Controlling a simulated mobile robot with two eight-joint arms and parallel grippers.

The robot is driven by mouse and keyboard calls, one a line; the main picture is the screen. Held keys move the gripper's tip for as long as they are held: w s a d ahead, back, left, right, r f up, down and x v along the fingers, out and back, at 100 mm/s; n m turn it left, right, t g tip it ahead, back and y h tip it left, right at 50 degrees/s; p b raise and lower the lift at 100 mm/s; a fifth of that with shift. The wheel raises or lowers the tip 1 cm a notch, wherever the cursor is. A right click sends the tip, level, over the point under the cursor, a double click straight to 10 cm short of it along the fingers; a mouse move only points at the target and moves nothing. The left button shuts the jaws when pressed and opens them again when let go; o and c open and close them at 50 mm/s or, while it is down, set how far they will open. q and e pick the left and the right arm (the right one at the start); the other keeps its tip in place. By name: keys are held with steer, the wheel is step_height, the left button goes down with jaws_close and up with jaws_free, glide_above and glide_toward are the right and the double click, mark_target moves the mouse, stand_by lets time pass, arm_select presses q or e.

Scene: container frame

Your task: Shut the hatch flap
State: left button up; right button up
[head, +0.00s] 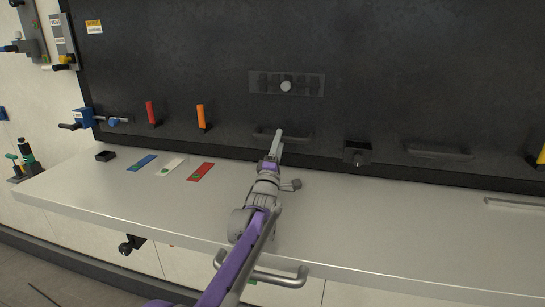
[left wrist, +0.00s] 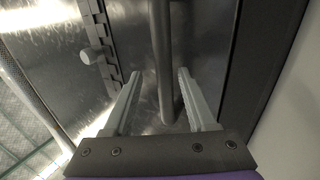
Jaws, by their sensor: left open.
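A large dark panel (head: 200,60) rises behind the grey shelf; it looks like the hatch flap, but I cannot tell its edges or how far it stands open. A dark bar handle (head: 299,138) sits low on it, below a slide bolt with a pale round knob (head: 286,86). My left gripper (head: 278,139) is open at this handle. In the left wrist view the handle (left wrist: 161,60) runs between the two open fingers (left wrist: 155,98), with a visible gap to each side. The bolt knob (left wrist: 93,56) is left of them. My right gripper is out of view.
The grey shelf (head: 400,220) runs below the panel, mostly clear. Blue, white and red cards (head: 200,173) lie at left. Red (head: 151,113) and orange (head: 201,117) levers, a black block (head: 357,152) and another bar handle (head: 440,151) line the panel's lower part.

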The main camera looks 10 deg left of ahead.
arm_select(q)
steer(key=s+b, duration=0.1)
steer(key=s, duration=0.8)
steer(key=shift+s+a, duration=0.15)
steer(key=shift+s, duration=0.2)
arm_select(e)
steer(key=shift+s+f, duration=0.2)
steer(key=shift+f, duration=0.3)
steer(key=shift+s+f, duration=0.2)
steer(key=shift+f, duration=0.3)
